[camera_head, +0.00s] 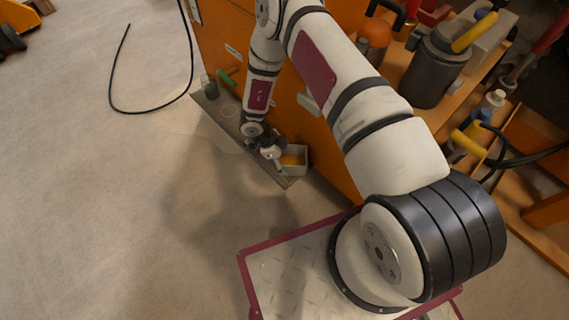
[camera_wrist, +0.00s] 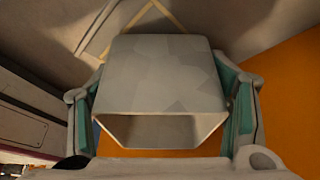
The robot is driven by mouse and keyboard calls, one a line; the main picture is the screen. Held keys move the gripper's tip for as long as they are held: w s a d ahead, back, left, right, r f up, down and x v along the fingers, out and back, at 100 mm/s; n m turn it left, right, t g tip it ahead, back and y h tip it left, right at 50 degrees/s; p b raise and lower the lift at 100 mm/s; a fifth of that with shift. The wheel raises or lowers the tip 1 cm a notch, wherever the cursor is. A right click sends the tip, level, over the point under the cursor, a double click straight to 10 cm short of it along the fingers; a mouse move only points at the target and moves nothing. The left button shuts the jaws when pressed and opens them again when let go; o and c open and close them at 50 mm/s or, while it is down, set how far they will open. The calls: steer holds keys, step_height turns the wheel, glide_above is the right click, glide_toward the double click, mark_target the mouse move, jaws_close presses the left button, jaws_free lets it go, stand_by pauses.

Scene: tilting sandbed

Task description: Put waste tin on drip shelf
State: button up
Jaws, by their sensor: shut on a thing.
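The waste tin, a grey box-like tin with an open end, is in my gripper (camera_wrist: 163,92). In the wrist view the tin (camera_wrist: 165,75) sits between the two teal finger pads, its opening toward the camera. In the head view the tin (camera_head: 303,161) is at the near right end of the drip shelf (camera_head: 212,114), a narrow grey ledge along the foot of the orange cabinet. My gripper (camera_head: 275,156) is beside the tin, low by the shelf. I cannot tell whether the tin touches the shelf.
A dark cup (camera_head: 208,86) and a green-handled item (camera_head: 227,78) are at the shelf's far end. The orange cabinet (camera_head: 222,31) rises behind. Pale yellow lines (camera_wrist: 150,12) mark the surface beyond the tin. A black cable (camera_head: 112,92) lies on the open floor at left.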

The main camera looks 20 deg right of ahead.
steer(key=shift+f, duration=0.45)
steer(key=shift+f, duration=0.1)
steer(key=o, duration=1.4)
steer(key=shift+c, duration=0.2)
